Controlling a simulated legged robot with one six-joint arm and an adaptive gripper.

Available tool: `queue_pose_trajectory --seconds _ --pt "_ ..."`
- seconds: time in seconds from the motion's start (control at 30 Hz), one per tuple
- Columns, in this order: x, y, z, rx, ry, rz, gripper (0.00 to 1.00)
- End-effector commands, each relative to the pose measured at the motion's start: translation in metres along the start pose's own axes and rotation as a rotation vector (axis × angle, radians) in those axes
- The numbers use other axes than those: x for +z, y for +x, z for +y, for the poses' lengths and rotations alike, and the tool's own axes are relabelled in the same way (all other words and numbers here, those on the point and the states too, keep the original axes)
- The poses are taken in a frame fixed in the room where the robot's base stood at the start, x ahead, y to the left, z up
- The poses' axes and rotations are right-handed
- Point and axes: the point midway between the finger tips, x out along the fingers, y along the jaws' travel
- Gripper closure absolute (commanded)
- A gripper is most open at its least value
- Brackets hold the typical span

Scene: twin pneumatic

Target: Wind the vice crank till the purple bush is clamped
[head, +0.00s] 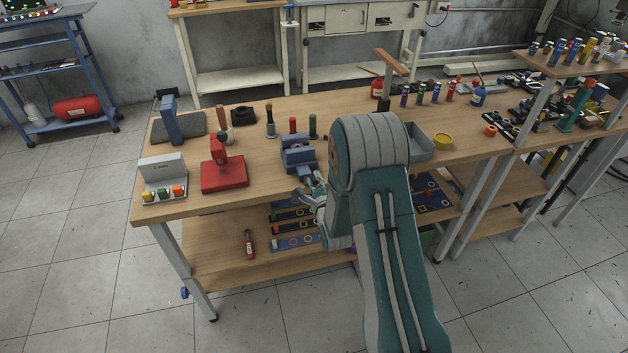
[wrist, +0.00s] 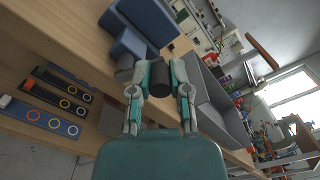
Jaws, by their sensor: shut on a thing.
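The blue vice (head: 298,152) stands near the front edge of the bench, left of my arm. It fills the top middle of the wrist view (wrist: 150,22). My gripper (head: 309,189) is at the vice's front, close to the bench edge. In the wrist view my gripper (wrist: 160,82) is shut with its two fingers on either side of a dark cylindrical knob, which I take for the crank's handle (wrist: 160,74). The rest of the crank is mostly hidden. I cannot make out the purple bush in either view.
A red press (head: 222,172) and a grey box with coloured buttons (head: 163,180) stand left of the vice. A grey bin (head: 420,142) and a yellow ring (head: 443,141) lie right of my arm. Strips with coloured rings (head: 295,241) lie on the lower shelf.

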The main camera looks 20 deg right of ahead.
Motion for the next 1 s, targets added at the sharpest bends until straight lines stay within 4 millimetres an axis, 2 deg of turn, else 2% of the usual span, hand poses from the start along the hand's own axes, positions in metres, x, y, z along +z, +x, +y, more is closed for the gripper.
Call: queue_pose_trajectory --seconds 0.03,0.27,0.3,0.33,0.37,0.77,0.87,1.0 --pt "-0.003 -0.002 0.005 0.015 0.001 0.010 1.00" --pt "-0.003 -0.003 0.006 0.016 0.000 0.010 1.00" --pt "-0.003 -0.003 0.006 0.017 0.000 0.009 0.63" --pt "-0.003 -0.003 0.006 0.016 0.000 0.009 0.49" --pt "-0.003 -0.003 0.006 0.016 0.000 0.009 0.42" --pt "-0.001 -0.004 0.002 0.007 -0.001 0.003 0.42" --pt "-0.001 -0.015 0.002 0.007 -0.001 0.003 0.42" --pt "-0.001 -0.043 0.003 0.009 -0.001 0.005 0.42"
